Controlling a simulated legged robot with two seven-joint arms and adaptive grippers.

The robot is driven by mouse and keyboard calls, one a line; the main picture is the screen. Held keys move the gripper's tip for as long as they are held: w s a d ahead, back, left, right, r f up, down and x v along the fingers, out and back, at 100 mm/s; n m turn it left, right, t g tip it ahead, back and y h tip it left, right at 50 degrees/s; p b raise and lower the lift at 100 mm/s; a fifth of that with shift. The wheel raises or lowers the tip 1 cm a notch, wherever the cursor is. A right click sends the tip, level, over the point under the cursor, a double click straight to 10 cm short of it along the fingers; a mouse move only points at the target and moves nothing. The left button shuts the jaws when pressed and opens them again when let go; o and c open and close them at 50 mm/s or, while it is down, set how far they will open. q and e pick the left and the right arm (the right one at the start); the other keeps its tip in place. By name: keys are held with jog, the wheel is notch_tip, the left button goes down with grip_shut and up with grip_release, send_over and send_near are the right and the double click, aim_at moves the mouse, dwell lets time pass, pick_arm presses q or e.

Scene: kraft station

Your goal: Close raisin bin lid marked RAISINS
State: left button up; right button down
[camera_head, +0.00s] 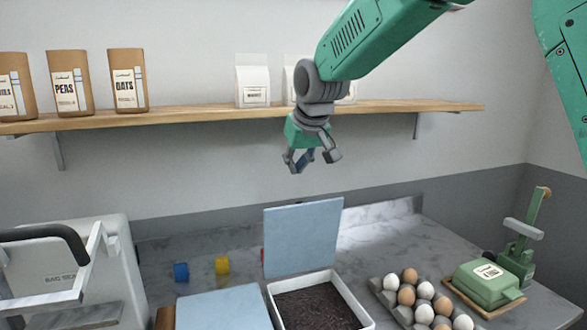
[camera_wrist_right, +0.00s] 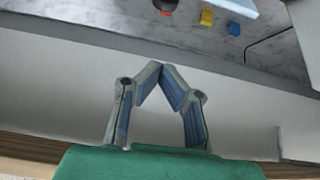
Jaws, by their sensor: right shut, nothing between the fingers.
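The raisin bin (camera_head: 357,308) is a white square bin filled with dark raisins, at the bottom middle of the head view. Its light blue lid (camera_head: 303,238) stands open, upright at the bin's back edge. No RAISINS marking is readable on the side I see. My right gripper (camera_head: 312,166) hangs above and behind the lid, apart from it, in front of the wall below the shelf. In the right wrist view its fingertips (camera_wrist_right: 160,66) meet, with nothing between them. My left gripper is not in view.
A second bin's blue lid (camera_head: 225,308) lies flat on the left. Blue (camera_head: 181,271) and yellow (camera_head: 222,265) blocks sit behind it. An egg tray (camera_head: 398,309) and green butter dish (camera_head: 487,283) stand right. A wooden shelf (camera_head: 215,114) with bags spans the wall. A bag sealer (camera_head: 75,270) stands left.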

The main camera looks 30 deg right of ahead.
jog(key=x, duration=0.9)
jog(key=s, duration=0.1)
jog(key=s+a+p, duration=0.1)
jog(key=s, duration=0.1)
jog(key=shift+s+f, duration=0.1)
jog(key=shift+s, duration=0.2)
jog(key=shift+d, duration=0.1)
